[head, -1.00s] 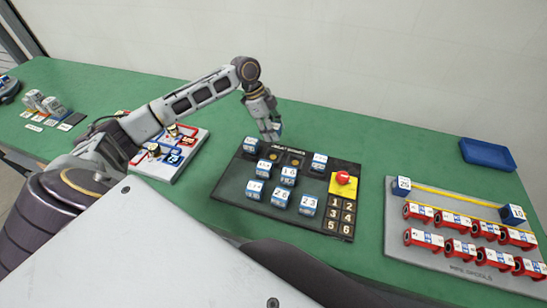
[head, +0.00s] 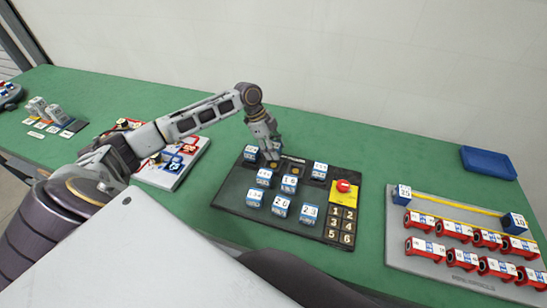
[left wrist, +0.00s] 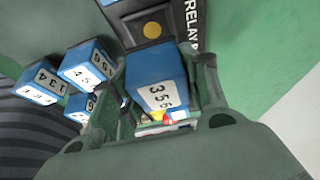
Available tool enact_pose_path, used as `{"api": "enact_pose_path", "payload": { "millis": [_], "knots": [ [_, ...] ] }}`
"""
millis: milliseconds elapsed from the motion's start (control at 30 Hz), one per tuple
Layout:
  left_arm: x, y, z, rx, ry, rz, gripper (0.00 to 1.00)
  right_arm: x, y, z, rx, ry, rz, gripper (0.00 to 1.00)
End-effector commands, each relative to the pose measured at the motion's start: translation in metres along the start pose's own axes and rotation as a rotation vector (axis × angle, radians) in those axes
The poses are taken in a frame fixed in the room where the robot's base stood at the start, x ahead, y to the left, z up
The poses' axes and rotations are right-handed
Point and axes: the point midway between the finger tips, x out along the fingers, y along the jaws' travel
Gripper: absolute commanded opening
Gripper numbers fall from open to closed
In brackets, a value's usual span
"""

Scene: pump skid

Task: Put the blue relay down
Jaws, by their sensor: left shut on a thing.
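My left gripper (head: 270,158) is over the back row of the dark relay board (head: 232,192). It is shut on a blue relay (left wrist: 155,75) with a white numbered label, seen between the fingers in the left wrist view. In the head view the fingers mostly hide that relay. A bare square socket with a gold disc (left wrist: 152,30) shows beside the held relay in the left wrist view. I cannot tell whether the relay touches the board. Several other blue relays sit on the board, among them one at the back left (head: 250,154). My right gripper is not in view.
A red button (head: 343,185) on a yellow plate and a numbered keypad (head: 340,224) are at the board's right. A grey rack with red parts (head: 455,258) and a blue tray (head: 488,159) lie further right. Another board (head: 160,178) is at left, near my arm.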

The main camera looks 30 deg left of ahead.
Motion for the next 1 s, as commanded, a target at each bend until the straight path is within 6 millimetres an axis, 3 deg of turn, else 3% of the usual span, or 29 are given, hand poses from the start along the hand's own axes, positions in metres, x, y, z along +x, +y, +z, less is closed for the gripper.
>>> {"api": "enact_pose_path", "payload": {
  "millis": [500,1000],
  "knots": [
    [0.042,0.000,0.017,0.000,0.000,0.000,0.17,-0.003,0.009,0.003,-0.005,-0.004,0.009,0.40],
    [0.048,0.000,0.020,0.000,0.000,0.000,0.17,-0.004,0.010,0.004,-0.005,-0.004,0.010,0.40]
  ]
}}
